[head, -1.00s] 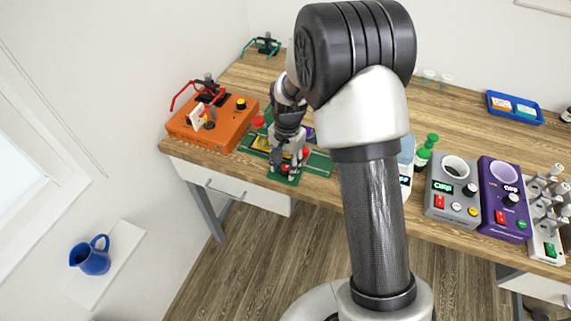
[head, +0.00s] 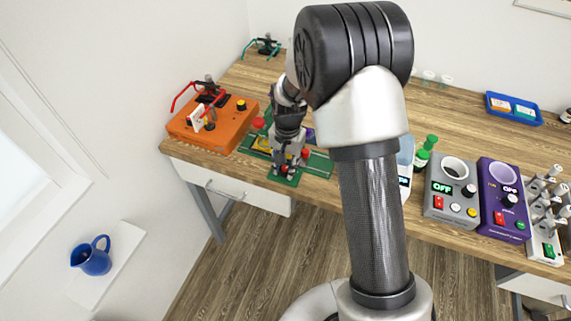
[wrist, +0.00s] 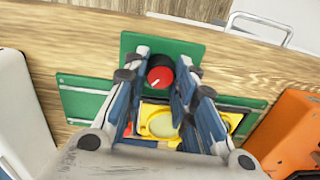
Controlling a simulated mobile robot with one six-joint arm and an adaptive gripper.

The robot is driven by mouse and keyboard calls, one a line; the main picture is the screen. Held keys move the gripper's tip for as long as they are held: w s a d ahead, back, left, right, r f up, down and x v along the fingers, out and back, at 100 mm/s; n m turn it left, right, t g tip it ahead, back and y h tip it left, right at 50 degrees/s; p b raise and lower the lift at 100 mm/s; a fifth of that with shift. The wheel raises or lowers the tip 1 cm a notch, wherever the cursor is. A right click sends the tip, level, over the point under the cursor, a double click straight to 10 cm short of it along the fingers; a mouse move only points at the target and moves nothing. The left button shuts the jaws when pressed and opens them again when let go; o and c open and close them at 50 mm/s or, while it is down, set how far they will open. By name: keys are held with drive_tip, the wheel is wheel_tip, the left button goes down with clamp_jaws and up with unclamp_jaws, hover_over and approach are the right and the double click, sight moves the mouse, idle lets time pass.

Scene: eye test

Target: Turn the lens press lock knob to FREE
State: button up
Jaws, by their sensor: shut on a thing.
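The lens press has a green base (wrist: 88,98) with a yellow lens holder (wrist: 160,126) carrying a pale round lens. A red knob (wrist: 160,77) with a black rim and a small white mark sits on a green plate at its front. The mark points to the lower left in the wrist view. My gripper (wrist: 163,70) is shut on the knob, with one finger on each side. No lock lettering is readable. In the head view my gripper (head: 285,170) reaches down over the green base (head: 318,163), hiding most of the knob.
A green bottle (head: 424,154), a grey device (head: 450,187) and a purple device (head: 503,197) stand to the right. The table's front edge is close.

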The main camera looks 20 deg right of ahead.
drive_tip(key=n+p, duration=0.1)
drive_tip(key=n, duration=0.3)
drive_tip(key=n+p, duration=0.1)
drive_tip(key=n, duration=0.7)
drive_tip(key=shift+w+p, duration=0.1)
drive_tip(key=shift+p, duration=0.3)
drive_tip(key=shift+n, duration=1.9)
drive_tip(key=o, duration=1.1)
